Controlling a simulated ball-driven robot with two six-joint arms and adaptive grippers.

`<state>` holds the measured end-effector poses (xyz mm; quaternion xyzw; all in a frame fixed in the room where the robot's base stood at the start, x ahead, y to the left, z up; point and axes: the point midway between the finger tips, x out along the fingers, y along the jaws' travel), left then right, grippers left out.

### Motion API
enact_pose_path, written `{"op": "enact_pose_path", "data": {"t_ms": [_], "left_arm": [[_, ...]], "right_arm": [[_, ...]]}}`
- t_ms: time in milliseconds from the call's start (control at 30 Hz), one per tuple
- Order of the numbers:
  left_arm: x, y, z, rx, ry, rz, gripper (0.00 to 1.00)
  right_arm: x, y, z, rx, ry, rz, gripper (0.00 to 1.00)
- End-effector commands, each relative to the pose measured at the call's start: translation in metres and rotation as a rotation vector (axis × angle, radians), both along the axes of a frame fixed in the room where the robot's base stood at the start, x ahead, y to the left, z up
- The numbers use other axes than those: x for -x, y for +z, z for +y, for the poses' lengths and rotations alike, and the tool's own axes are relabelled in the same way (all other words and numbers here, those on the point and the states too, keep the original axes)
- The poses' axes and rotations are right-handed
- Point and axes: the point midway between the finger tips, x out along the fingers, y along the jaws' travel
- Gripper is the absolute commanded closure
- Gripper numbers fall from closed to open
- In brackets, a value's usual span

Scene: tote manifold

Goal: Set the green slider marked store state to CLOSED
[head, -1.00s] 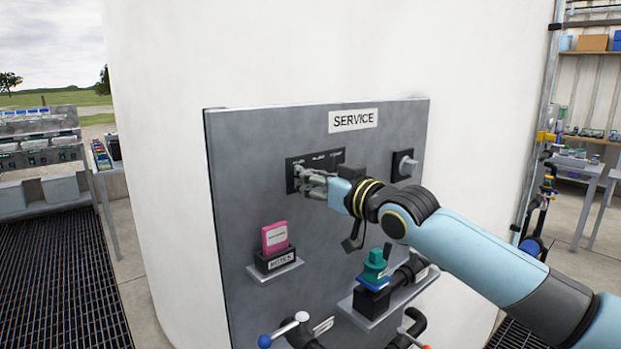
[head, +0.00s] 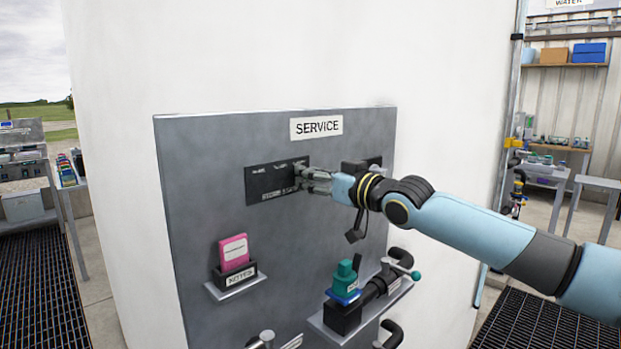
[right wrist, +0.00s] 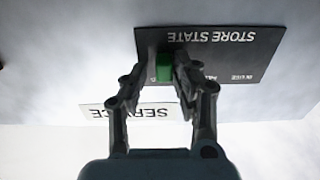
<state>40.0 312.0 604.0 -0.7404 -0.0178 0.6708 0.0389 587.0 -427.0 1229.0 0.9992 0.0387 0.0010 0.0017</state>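The black store state plate (head: 268,183) is on the grey panel, below and left of the SERVICE sign. My right gripper (head: 302,178) is at the plate's right end in the head view and hides the slider there. In the right wrist view, the plate (right wrist: 235,58) appears upside down. The green slider (right wrist: 164,68) stands near its left end there, between the fingertips of my right gripper (right wrist: 165,72), which look closed on it. The mark beside the slider is mostly covered by the fingers. My left gripper is not in view.
The SERVICE sign (head: 316,127) is above the plate. A dark knob block (head: 355,167) lies behind my right wrist. Below are a pink card in a holder (head: 235,255) and a teal-handled valve fitting (head: 345,280) on small shelves. The panel's middle is clear.

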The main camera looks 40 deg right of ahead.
Motion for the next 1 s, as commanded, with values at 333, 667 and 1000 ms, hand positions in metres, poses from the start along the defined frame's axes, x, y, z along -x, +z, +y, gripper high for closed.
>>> {"op": "enact_pose_path", "data": {"t_ms": [333,667,1000], "left_arm": [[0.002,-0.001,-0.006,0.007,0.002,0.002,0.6],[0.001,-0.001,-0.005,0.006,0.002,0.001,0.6],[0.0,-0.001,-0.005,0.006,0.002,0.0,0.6]], "right_arm": [[0.0,0.0,0.001,-0.001,0.001,0.001,0.6],[0.001,0.055,0.0,0.004,0.001,-0.002,0.6],[0.0,0.098,-0.002,-0.001,-0.001,0.0,0.6]]}}
